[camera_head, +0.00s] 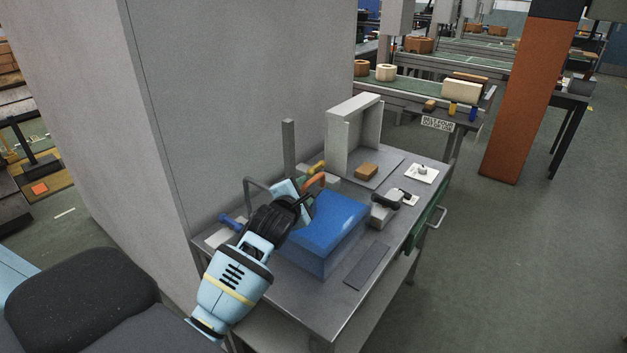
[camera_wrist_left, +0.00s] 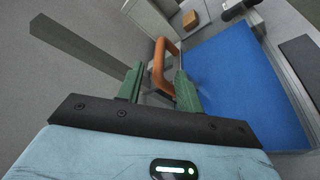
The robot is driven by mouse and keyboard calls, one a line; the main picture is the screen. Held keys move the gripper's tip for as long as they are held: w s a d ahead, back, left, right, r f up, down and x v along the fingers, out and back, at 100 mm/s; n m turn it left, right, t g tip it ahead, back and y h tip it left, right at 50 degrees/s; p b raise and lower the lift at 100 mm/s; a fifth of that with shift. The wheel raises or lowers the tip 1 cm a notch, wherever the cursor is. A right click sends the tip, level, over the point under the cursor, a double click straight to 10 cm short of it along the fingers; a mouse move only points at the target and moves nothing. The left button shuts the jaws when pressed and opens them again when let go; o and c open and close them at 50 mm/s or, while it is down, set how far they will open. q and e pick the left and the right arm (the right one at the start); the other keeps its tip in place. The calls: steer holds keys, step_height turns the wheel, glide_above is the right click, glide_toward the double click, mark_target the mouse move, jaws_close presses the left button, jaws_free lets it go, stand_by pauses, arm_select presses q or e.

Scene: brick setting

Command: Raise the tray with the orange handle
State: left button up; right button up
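The orange handle (camera_head: 315,179) stands at the back left corner of the blue box-like body (camera_head: 322,233) on the metal bench. In the left wrist view the orange handle (camera_wrist_left: 158,68) is a bent bar, with its lower part between my green fingertips. My left gripper (camera_head: 305,190) is at the handle; in the wrist view its fingers (camera_wrist_left: 159,77) are apart, with a gap beside the handle. Whether a finger touches the handle I cannot tell. The blue body (camera_wrist_left: 240,85) lies to the right there. How the handle joins the tray is hidden. My right gripper is not in view.
A grey post (camera_head: 288,146) rises behind the handle. A pale upright housing (camera_head: 352,133), a brown block (camera_head: 366,172) and a grey device with a dark handle (camera_head: 385,208) stand on the bench. A wall (camera_head: 240,100) borders it at the left. Open floor lies to the right.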

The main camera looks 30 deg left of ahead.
mark_target(310, 183)
arm_select(q)
steer(key=shift+x, duration=3.55)
jaws_close()
